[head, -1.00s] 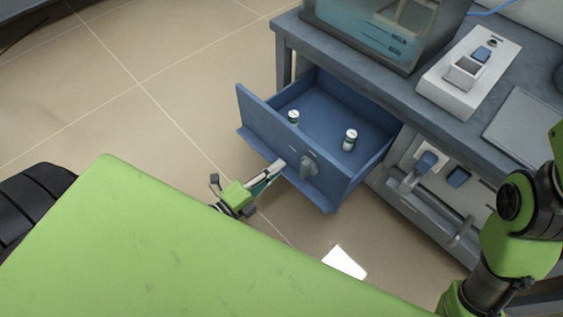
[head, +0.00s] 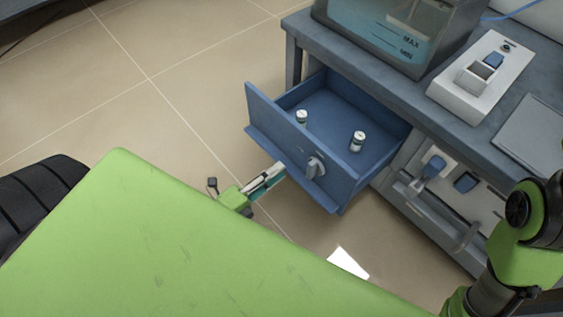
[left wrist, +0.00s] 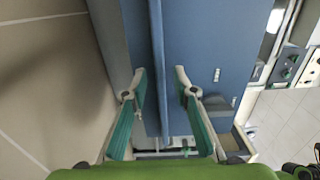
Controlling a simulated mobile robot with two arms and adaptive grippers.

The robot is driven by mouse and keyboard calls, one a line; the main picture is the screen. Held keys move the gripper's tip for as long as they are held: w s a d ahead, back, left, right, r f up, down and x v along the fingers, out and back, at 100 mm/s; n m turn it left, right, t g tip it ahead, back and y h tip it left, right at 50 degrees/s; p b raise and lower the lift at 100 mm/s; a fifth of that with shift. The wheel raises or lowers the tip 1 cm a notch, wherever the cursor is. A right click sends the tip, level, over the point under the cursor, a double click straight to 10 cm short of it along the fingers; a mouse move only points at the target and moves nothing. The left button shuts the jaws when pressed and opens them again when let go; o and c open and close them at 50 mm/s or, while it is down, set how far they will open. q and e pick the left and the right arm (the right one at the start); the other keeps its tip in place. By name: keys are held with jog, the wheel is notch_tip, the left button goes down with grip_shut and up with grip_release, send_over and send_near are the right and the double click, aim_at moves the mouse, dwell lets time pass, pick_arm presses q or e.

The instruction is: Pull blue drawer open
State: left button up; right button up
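The blue drawer (head: 282,138) stands pulled out from the bench, with its inside showing. A grey handle (head: 316,167) sits on its front. My left gripper (head: 279,172) is in front of the drawer front, left of the handle, and looks empty. In the left wrist view my left gripper (left wrist: 160,75) has its two fingers well apart. The blue drawer (left wrist: 205,50) lies beyond them, with an edge running between the fingers. I cannot tell whether a finger touches it. My right gripper is out of view.
Two small bottles (head: 357,141) (head: 301,117) stand in the drawer. The grey bench (head: 455,125) carries a water bath (head: 392,35) and a white device (head: 481,77). Handles and switches (head: 434,167) are right of the drawer. Tiled floor (head: 190,75) is clear on the left.

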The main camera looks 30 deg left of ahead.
pick_arm(q)
jog(key=v, duration=0.9)
jog(key=shift+r, duration=0.1)
